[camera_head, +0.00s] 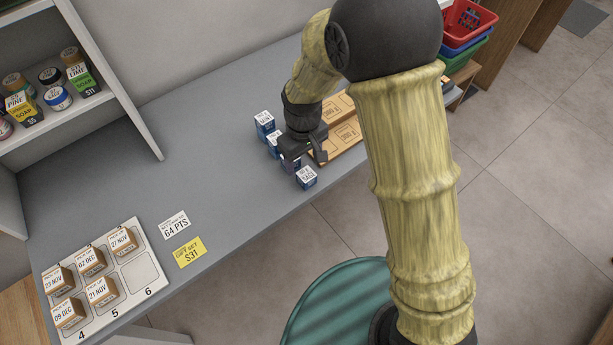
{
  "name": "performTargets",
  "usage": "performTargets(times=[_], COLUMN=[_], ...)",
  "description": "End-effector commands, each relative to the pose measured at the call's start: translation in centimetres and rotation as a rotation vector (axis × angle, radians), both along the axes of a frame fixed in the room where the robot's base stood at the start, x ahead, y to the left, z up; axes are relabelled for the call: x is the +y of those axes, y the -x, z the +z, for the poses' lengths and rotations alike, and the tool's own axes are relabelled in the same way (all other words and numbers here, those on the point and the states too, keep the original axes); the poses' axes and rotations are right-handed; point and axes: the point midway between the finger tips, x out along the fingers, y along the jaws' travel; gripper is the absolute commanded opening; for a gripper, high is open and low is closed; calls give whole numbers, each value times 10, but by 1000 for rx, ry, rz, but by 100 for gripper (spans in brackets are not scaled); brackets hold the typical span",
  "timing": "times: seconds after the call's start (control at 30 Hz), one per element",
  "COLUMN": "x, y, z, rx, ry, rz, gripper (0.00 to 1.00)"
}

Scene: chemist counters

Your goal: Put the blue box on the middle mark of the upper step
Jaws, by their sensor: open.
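Several small blue boxes with white labelled tops stand in a slanting row on the grey counter. The far blue box (265,123) and the near blue box (306,179) show clearly; those between are partly hidden by my gripper. My gripper (302,158) is open and points down over the row, close to the box just behind the near one. I cannot tell whether its fingers touch a box. A tan piece with printed marks (348,136), possibly the steps, lies just right of my gripper. My arm hides part of it, and I cannot make out its middle mark.
The grey counter (205,135) is clear left of the boxes. A white tray (140,273) with labelled tan boxes, white card (174,225) and yellow card (189,252) lie front left. A shelf (120,80) stands at left. Baskets (468,22) are at back right.

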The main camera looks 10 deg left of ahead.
Motion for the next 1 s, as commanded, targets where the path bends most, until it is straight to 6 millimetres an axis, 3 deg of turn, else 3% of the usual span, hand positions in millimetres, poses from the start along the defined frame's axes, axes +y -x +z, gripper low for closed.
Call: performTargets(times=[0.2,0.63,1.0], x=[-1,-2,-7], y=[0,-1,-3], z=[-28,-34,-78], rx=[1,1,1], ry=[2,2,2], rz=[0,-1,-1], gripper=[64,64,64])
